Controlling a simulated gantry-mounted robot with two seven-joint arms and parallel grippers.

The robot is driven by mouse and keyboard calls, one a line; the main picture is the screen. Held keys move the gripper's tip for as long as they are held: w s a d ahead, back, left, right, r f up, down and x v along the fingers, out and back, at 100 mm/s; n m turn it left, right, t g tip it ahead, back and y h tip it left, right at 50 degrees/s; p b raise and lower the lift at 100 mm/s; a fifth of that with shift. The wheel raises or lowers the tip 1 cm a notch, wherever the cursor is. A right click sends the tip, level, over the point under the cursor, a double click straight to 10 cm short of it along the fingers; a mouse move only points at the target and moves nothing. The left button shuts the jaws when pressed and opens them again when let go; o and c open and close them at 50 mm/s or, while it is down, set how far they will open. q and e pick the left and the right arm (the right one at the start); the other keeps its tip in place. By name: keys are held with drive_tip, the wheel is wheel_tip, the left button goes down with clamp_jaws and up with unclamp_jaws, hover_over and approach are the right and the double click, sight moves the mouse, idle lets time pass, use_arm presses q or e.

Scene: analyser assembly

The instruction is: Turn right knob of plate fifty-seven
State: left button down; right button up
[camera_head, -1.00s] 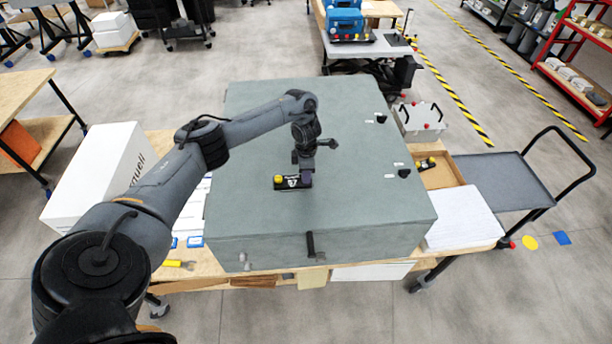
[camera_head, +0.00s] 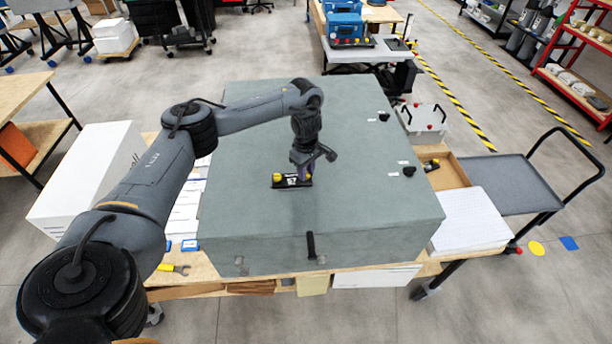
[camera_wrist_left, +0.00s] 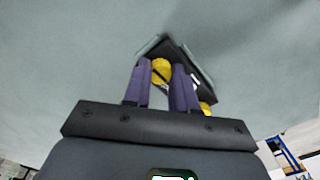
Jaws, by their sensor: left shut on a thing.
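The small black plate (camera_head: 291,183) with a white label lies on top of the large grey-green box. Its left yellow knob (camera_head: 278,177) is free. My left gripper (camera_head: 303,174) points down at the plate's right end, at the right yellow knob (camera_head: 308,178), which is partly covered. In the left wrist view, my purple fingers (camera_wrist_left: 162,86) are shut on one yellow knob (camera_wrist_left: 161,69), with one finger on each side. The other yellow knob (camera_wrist_left: 206,108) shows partly behind the right-hand finger. The plate's label is mostly hidden there. My right gripper is not in view.
The grey-green box (camera_head: 250,215) fills most of the wooden table, and its top is clear around the plate. Black fittings (camera_head: 408,171) sit along its right edge. A black handle (camera_head: 311,245) is on its front. A grey cart (camera_head: 495,180) stands at the right.

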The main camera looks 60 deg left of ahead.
use_arm(q)
drive_tip(key=shift+d+m+b, duration=0.1)
drive_tip(key=shift+m+b, duration=0.6)
drive_tip(key=shift+b, duration=0.2)
drive_tip(key=shift+r, duration=0.1)
drive_tip(key=c, duration=0.9)
unclamp_jaws()
wheel_tip(320, 180, up, 11)
drive_tip(key=p, duration=0.6)
